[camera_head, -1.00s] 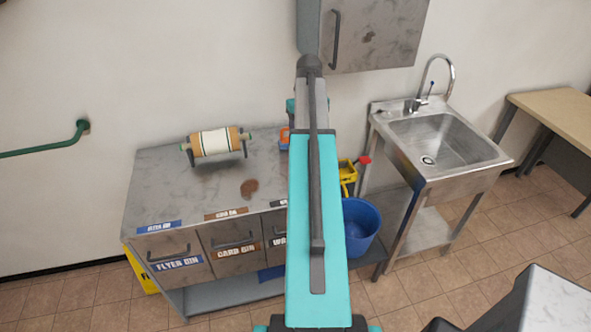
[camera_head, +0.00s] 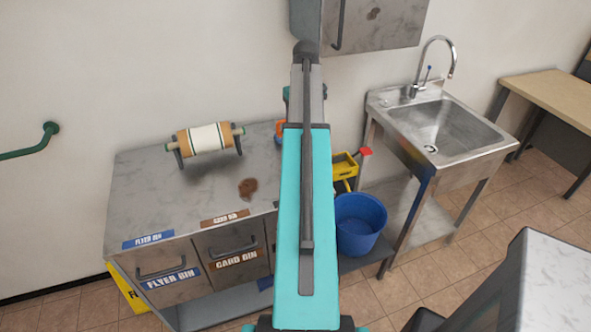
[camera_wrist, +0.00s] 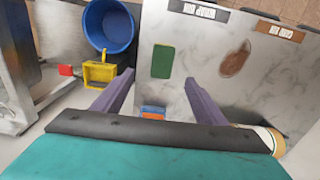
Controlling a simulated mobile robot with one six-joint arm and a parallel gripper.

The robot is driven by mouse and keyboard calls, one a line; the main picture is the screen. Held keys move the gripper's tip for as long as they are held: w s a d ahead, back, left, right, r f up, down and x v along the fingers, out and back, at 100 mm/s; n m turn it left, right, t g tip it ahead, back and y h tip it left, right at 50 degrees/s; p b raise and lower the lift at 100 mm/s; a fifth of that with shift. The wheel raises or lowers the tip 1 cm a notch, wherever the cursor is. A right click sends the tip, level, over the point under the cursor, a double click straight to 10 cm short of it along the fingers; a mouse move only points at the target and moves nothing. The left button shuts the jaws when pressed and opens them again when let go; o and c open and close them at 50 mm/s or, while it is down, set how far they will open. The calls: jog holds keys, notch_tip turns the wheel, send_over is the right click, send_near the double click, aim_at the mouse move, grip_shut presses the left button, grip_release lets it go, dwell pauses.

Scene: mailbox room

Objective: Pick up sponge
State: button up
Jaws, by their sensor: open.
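A flat green rectangle (camera_wrist: 162,61), which looks like the sponge, lies on the grey counter (camera_wrist: 205,25) in the wrist view. My gripper (camera_wrist: 159,78) is open and empty, with its two fingers pointing towards the counter on either side of the green rectangle's near end. I cannot tell its height above the counter. In the head view my arm hides the green rectangle and the gripper.
A brown stain (camera_head: 248,188) marks the counter, and a paper roll on a stand (camera_head: 207,138) is at its back. A small blue and orange object (camera_wrist: 153,112) is near the fingers. A blue bucket (camera_head: 359,224), yellow wringer (camera_head: 345,165) and sink (camera_head: 440,130) are to the right.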

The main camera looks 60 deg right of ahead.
jog(key=shift+w+f, duration=0.2)
dwell(0.3)
jog(key=shift+f, duration=0.15)
jog(key=shift+f+p, duration=1)
jog(key=shift+f, duration=3.2)
jog(key=shift+a+f, duration=0.1)
jog(key=shift+w+a+f+p, duration=0.1)
jog(key=shift+a+f+p, duration=0.1)
jog(key=shift+f+p, duration=1.05)
jog(key=shift+f, duration=1.2)
jog(key=c, duration=1.1)
